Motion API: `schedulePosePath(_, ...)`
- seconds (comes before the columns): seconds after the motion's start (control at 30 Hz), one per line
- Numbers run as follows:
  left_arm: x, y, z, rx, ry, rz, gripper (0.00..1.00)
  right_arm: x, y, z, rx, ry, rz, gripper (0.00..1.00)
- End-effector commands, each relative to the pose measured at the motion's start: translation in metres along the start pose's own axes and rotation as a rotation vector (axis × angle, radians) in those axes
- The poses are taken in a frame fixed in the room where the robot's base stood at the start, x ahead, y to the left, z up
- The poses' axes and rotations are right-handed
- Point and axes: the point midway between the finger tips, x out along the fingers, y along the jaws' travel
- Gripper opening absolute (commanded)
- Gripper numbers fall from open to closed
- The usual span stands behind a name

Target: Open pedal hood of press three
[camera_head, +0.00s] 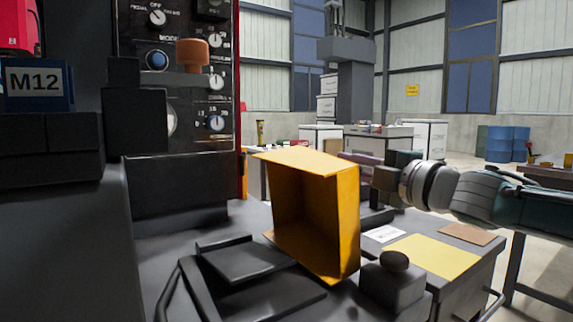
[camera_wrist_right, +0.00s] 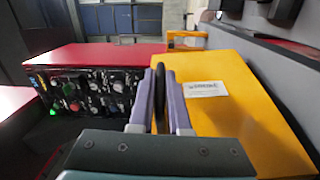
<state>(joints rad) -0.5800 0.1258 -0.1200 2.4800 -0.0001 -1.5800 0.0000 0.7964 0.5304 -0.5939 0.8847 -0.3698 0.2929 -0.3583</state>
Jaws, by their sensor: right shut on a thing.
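The yellow pedal hood (camera_head: 349,225) stands tilted in the middle of the head view, its hollow side facing me. Its outer face, with a white label, fills the right of the right wrist view (camera_wrist_right: 240,105). A flat dark pedal (camera_head: 245,260) lies in front of the hood, uncovered. My right gripper (camera_head: 350,160) reaches in from the right behind the hood, its tips partly hidden by it. In the right wrist view its two purple fingers (camera_wrist_right: 160,90) are shut on a thin dark handle (camera_wrist_right: 160,98) beside the hood. My left gripper is not in view.
A control panel (camera_head: 190,75) with knobs rises behind at the left, with an M12 sign (camera_head: 38,84) beside it. A dark block with a round knob (camera_head: 392,285) stands right of the hood. A yellow sheet (camera_head: 435,257) lies on the surface at the right.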

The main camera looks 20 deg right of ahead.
Motion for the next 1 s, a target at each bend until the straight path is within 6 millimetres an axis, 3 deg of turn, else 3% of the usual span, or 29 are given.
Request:
schedulePosePath(0.17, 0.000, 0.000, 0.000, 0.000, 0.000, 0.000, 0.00, 0.000, 0.000, -0.001, 0.000, 0.001, 0.001, 0.00)
schedulePosePath(0.2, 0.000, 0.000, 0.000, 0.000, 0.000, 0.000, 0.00, 0.000, 0.000, -0.001, 0.000, 0.001, 0.001, 0.19)
schedulePosePath(0.43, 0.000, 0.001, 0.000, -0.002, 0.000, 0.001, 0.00, 0.000, 0.000, -0.001, 0.000, 0.002, 0.001, 0.45)
schedulePosePath(0.77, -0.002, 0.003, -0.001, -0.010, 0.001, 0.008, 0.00, -0.002, 0.001, -0.001, -0.001, 0.002, 0.000, 0.45)
schedulePosePath(1.0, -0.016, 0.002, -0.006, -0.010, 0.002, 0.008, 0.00, -0.030, 0.002, -0.001, -0.001, 0.001, -0.003, 0.45)
